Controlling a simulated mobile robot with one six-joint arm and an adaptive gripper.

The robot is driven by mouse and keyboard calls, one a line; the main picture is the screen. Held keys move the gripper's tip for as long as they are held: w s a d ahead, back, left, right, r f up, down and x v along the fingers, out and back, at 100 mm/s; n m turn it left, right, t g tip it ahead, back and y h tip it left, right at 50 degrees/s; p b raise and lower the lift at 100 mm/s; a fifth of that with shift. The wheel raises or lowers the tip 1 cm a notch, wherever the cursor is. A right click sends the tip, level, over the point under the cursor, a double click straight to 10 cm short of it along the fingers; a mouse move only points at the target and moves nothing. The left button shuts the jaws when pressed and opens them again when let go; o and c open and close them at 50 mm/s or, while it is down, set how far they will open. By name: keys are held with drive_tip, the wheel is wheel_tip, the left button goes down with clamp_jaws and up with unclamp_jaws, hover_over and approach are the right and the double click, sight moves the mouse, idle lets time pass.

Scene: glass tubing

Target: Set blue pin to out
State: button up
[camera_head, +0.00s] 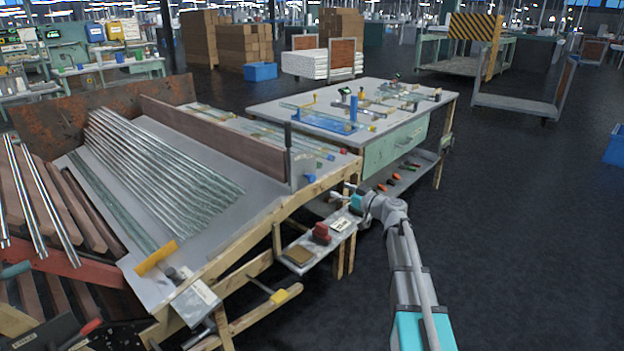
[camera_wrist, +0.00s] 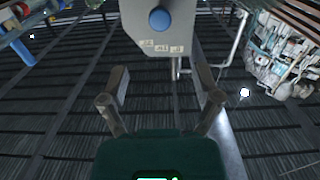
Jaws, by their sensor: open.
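The blue pin (camera_wrist: 159,20) shows in the wrist view as a round blue knob on a grey plate (camera_wrist: 181,34) at the top middle. Small pale labels sit below it on the plate, too small to read surely. In the head view a small blue knob (camera_head: 309,178), likely the same pin, is at the foot of an upright grey plate (camera_head: 301,162) at the rack's right end. My gripper (camera_wrist: 162,82) is open and empty, its two fingers apart below the pin in the wrist picture. In the head view my gripper (camera_head: 349,190) is just right of the plate, apart from the knob.
The sloped rack (camera_head: 230,225) holds several glass tubes left of my arm. A low shelf (camera_head: 318,250) with a red item is below my gripper. A workbench (camera_head: 400,125) with tools stands behind. The dark floor (camera_head: 530,230) on the right is clear.

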sight(314, 178)
drive_tip(key=x, duration=1.2)
drive_tip(key=shift+w+a, duration=0.15)
drive_tip(key=shift+a, duration=0.1)
